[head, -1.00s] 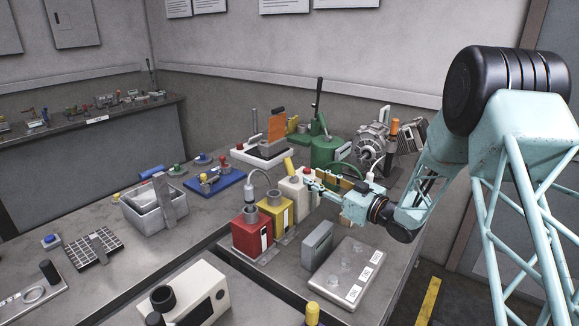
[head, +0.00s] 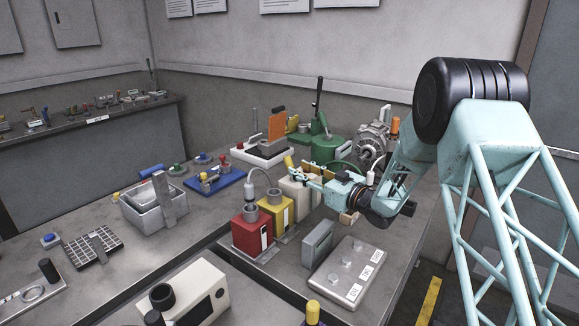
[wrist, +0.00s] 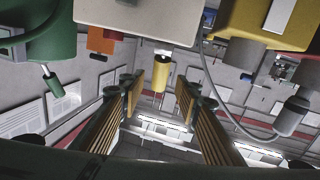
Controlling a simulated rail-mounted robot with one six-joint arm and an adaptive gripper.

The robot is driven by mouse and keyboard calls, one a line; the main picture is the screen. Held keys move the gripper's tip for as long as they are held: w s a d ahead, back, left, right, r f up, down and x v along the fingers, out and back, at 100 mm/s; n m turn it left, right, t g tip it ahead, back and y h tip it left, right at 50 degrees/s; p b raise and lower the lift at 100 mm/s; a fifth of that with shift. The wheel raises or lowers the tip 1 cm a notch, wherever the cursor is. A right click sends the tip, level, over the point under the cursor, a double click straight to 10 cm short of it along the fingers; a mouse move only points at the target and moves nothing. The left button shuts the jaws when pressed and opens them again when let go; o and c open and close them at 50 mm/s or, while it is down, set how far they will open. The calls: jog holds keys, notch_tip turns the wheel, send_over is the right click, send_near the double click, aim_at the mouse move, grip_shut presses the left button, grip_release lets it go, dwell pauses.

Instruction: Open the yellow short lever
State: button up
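The yellow short lever (head: 289,162) sticks up from a cream-white box (head: 299,197) and leans slightly. My gripper (head: 297,174) is at the top of that box, right by the lever. In the wrist view the lever shows as a yellow cylinder (wrist: 162,76) below the white box (wrist: 150,18), since this view looks upside down. It lies in the gap between my two open fingers (wrist: 159,90), with space visible on both sides. I cannot tell whether its end is fully between the fingertips.
A yellow box (head: 276,212) and a red box (head: 251,232) with a curved hose stand in front. A green device (head: 322,149) and a motor (head: 371,139) stand behind.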

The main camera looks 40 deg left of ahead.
aim_at(292, 165)
jog(key=shift+w+a+b, duration=0.15)
jog(key=shift+w+a, duration=0.05)
jog(key=shift+a, duration=1.4)
jog(key=shift+w+a+b, duration=0.15)
jog(key=shift+w+a, duration=0.05)
jog(key=shift+a, duration=1.35)
jog(key=shift+c, duration=0.2)
grip_shut()
jog(key=shift+s, duration=0.1)
